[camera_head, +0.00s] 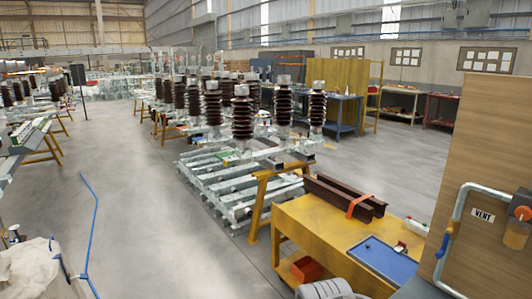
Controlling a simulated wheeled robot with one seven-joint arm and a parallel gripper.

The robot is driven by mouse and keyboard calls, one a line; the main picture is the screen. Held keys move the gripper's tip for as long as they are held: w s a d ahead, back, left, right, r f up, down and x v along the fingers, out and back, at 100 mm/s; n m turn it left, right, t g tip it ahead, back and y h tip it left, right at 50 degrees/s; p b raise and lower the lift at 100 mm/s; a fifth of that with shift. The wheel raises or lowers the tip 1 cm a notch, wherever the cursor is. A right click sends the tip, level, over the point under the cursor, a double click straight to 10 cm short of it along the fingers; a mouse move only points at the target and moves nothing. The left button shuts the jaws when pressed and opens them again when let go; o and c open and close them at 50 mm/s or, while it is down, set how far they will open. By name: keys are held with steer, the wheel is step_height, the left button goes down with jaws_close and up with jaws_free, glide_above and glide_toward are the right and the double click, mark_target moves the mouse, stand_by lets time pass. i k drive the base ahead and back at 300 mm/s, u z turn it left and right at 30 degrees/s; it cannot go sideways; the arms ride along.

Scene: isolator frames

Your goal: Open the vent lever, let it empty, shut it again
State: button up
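A wooden panel (468,130) stands at the right edge, with a white label reading VENT (482,215). A grey pipe (457,212) bends around the label, running down its left side and across above it. A dark fitting with a round orange knob (522,213) is at the pipe's right end, partly cut off by the picture edge. I cannot tell whether the vent is open or shut. My gripper does not show.
A yellow workbench (320,235) left of the panel holds dark steel beams (345,195) and a blue tray (384,260). A grey ribbed shape (328,289) is at the bottom edge. Brown insulators (243,120) stand behind. Open floor (160,210) lies left; a blue hose (94,225) crosses it.

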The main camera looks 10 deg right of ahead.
mark_target(448, 232)
steer(key=z, duration=1.5)
steer(key=k, duration=0.5)
steer(key=u, duration=1.65)
steer(key=i, duration=1.1)
steer(key=z, duration=0.75)
